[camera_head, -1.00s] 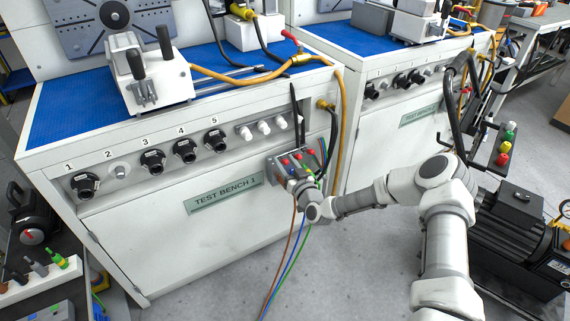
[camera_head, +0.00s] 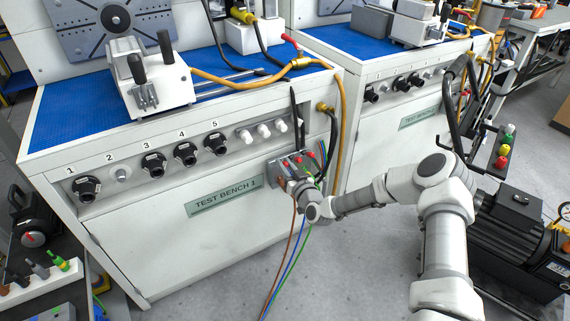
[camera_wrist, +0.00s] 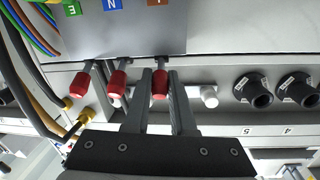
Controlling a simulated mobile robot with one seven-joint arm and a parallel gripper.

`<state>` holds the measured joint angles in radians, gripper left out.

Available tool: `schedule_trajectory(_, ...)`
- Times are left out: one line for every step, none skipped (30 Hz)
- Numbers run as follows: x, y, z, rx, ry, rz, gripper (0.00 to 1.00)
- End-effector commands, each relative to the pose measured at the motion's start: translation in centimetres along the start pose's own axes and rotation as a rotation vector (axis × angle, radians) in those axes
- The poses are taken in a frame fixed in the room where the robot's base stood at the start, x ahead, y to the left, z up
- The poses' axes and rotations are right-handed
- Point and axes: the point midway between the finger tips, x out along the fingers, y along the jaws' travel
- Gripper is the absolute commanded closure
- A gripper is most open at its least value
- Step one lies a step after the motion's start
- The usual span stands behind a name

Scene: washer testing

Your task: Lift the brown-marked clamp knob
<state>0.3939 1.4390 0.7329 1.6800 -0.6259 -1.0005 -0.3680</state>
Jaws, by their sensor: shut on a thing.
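The terminal box (camera_head: 283,172) is fixed to the front of test bench 1, with red clamp knobs on it. In the wrist view its grey face (camera_wrist: 130,35) carries a green E label (camera_wrist: 73,7), a blue N label (camera_wrist: 111,5) and a brown label (camera_wrist: 157,3) cut by the top edge. The red knob (camera_wrist: 160,86) in line with the brown label sits between the fingers of my gripper (camera_wrist: 160,78), which is shut on it. Two other red knobs (camera_wrist: 80,85) (camera_wrist: 117,84) stand to the left, free of the fingers. In the head view my wrist partly hides the box.
Brown, blue and green wires (camera_head: 287,255) hang below the box. Dark hoses and a yellow hose (camera_head: 342,110) run beside it. Black dials (camera_wrist: 252,91) and white knobs (camera_head: 263,130) line the bench front. A motor (camera_head: 515,215) stands at the right.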

Motion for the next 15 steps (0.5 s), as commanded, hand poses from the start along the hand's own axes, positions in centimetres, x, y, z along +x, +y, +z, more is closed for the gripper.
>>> schedule_trajectory(0.1,-0.2,-0.6,-0.004,-0.022,0.001,1.0)
schedule_trajectory(0.1,-0.2,-0.8,-0.006,-0.035,0.004,1.0)
schedule_trajectory(0.2,-0.3,-0.9,-0.008,-0.058,0.007,1.0)
schedule_trajectory(0.2,-0.3,-1.1,-0.011,-0.076,0.01,1.0)
schedule_trajectory(0.3,-0.3,-1.2,-0.014,-0.096,0.013,1.0)
schedule_trajectory(0.4,-0.4,-1.4,-0.017,-0.124,0.018,1.0)
schedule_trajectory(0.5,-0.5,-1.6,-0.02,-0.148,0.021,1.0)
schedule_trajectory(0.6,-0.5,-1.7,-0.023,-0.172,0.026,1.0)
schedule_trajectory(0.7,-0.5,-1.9,-0.026,-0.206,0.032,1.0)
schedule_trajectory(0.8,-0.5,-2.0,-0.03,-0.232,0.037,1.0)
schedule_trajectory(0.9,-0.6,-2.1,-0.032,-0.26,0.041,1.0)
schedule_trajectory(1.1,-0.6,-2.2,-0.037,-0.297,0.047,1.0)
schedule_trajectory(1.2,-0.7,-2.3,-0.039,-0.325,0.052,1.0)
schedule_trajectory(1.3,-0.7,-2.4,-0.042,-0.352,0.057,1.0)
schedule_trajectory(1.5,-0.8,-2.5,-0.045,-0.389,0.063,1.0)
